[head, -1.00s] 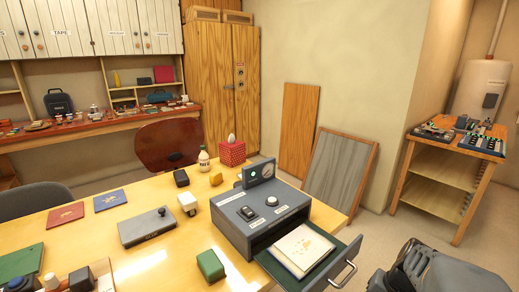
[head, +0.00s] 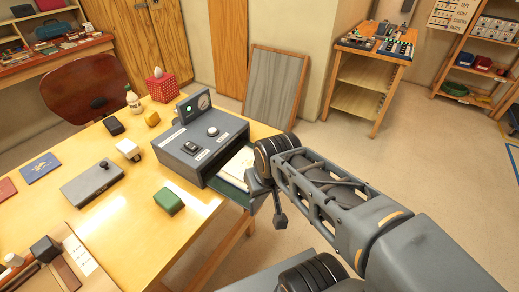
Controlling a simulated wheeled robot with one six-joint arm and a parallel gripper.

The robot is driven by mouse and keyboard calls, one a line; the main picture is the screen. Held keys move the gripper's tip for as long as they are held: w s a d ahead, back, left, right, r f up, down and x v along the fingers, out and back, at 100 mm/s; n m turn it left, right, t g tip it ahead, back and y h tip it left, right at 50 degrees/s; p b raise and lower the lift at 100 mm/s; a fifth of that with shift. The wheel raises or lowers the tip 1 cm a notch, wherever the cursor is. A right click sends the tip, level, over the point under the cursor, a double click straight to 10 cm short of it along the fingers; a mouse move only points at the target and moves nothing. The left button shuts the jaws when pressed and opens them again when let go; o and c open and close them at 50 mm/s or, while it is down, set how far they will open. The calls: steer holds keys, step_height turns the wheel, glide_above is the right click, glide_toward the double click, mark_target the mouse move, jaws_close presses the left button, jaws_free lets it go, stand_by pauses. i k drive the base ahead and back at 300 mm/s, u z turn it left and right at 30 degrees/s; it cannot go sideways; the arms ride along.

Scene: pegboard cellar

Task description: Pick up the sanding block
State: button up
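I cannot tell for certain which thing is the sanding block. A small green block (head: 169,201) with rounded edges lies alone on the yellow table (head: 135,240), in front of a grey machine. It may be the sanding block. A tray (head: 88,267) at the lower left holds dark and brown blocks, partly cut off by the picture edge. My arm reaches in from the lower right. Its end, with my gripper (head: 280,215), hangs by the machine's open drawer, right of the green block and apart from it. The fingers are too unclear to read.
The grey machine (head: 203,130) has an open drawer (head: 236,180) holding pale sheets, partly behind my arm. A flat grey box (head: 92,182) with a knob lies to the left. A red chair (head: 85,88) stands behind the table. Bare tabletop surrounds the green block.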

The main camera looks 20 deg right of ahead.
mark_target(167, 199)
steer(key=u, duration=5.8)
steer(key=i, duration=0.45)
steer(key=z, duration=4.8)
steer(key=i, duration=0.6)
steer(key=z, duration=0.3)
